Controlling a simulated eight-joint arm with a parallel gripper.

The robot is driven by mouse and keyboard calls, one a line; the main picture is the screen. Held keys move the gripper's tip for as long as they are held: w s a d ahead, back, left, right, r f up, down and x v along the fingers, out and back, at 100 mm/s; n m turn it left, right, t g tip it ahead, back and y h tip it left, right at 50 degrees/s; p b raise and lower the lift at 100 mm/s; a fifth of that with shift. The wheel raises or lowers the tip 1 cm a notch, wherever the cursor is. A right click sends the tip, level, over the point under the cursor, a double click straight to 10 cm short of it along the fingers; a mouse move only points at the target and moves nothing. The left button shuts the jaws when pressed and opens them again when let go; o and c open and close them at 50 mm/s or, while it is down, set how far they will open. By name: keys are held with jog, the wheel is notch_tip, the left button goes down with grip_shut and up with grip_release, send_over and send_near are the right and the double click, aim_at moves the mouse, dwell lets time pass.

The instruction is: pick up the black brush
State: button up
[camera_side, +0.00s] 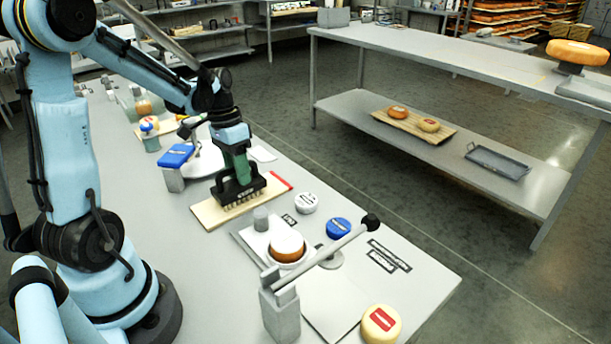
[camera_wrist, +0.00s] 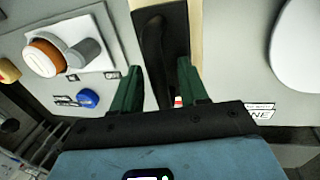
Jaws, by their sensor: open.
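The black brush (camera_side: 229,196) stands bristles-down on a pale wooden board (camera_side: 207,217) in the middle of the bench in the side view. My gripper (camera_side: 240,174) points down over it, its green fingers at the level of the brush's handle. In the wrist view the dark brush (camera_wrist: 156,45) runs between the two spread fingers of my gripper (camera_wrist: 158,85), with a gap on each side. Whether a finger touches the brush cannot be told. The gripper is open.
A white plate bearing an orange-and-white cheese (camera_side: 287,246) lies in front of the board. A blue round (camera_side: 339,228) and a white round (camera_side: 306,203) are near it. A blue-topped block (camera_side: 176,157) stands behind left. A metal rod on a post (camera_side: 281,312) rises in front.

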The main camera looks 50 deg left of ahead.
grip_shut()
dwell(0.4)
jog(key=shift+r, duration=0.5)
jog(key=r, duration=0.3)
jog(key=shift+d+r, duration=0.3)
jog(key=shift+d, duration=0.1)
jog(key=d+r, duration=0.6)
jog(key=d, duration=0.5)
jog(key=shift+s+r, duration=0.2)
jog(key=shift+s, duration=0.1)
